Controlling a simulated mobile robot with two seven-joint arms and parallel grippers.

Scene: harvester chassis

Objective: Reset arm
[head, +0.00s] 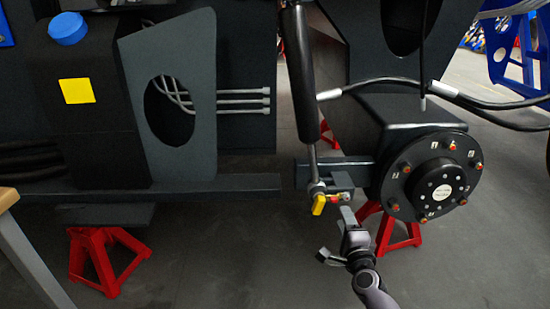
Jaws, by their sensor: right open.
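My right gripper (336,237) is at the lower middle of the head view. It is open, and nothing shows between its fingers. It is just below the lower end of the black cylinder (302,80), where a yellow piece (318,205) and a small red-tipped fitting (336,198) sit. The upper finger is close to these parts; I cannot tell whether it touches them. My left gripper is not in view.
The round black wheel hub (432,178) is right of my right gripper. A red stand (398,232) is behind the gripper, and another red stand (106,258) is at lower left. Grey floor between the stands is clear.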

